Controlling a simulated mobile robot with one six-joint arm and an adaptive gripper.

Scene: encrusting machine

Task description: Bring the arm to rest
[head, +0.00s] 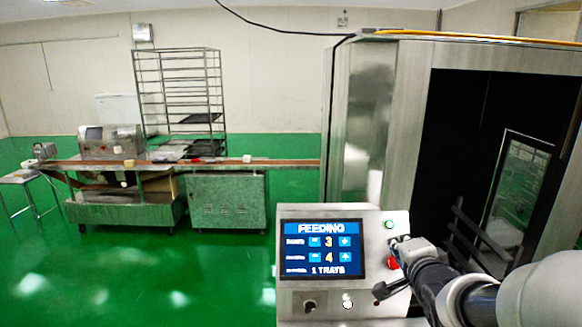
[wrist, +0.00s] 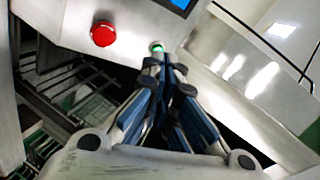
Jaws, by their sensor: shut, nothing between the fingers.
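My gripper (head: 398,244) is in front of the right side of a grey control panel (head: 292,296) in the head view. In the wrist view the closed fingers of my gripper (wrist: 161,60) point at the green button (wrist: 157,47), with nothing between them. I cannot tell whether the tips touch the button. The green button (head: 389,224) is also visible in the head view. The red button (head: 393,262) is partly hidden by my gripper there, but the red button (wrist: 104,34) shows fully in the wrist view. The blue screen (head: 322,249) reads FEEDING, with 3, 4 and 1 TRAYS.
A tall steel machine housing (head: 362,120) with a dark opening stands behind the panel on the right. A conveyor line (head: 280,162) runs at the back left, with a rack (head: 180,90) behind it. Green floor (head: 130,270) is clear at the left.

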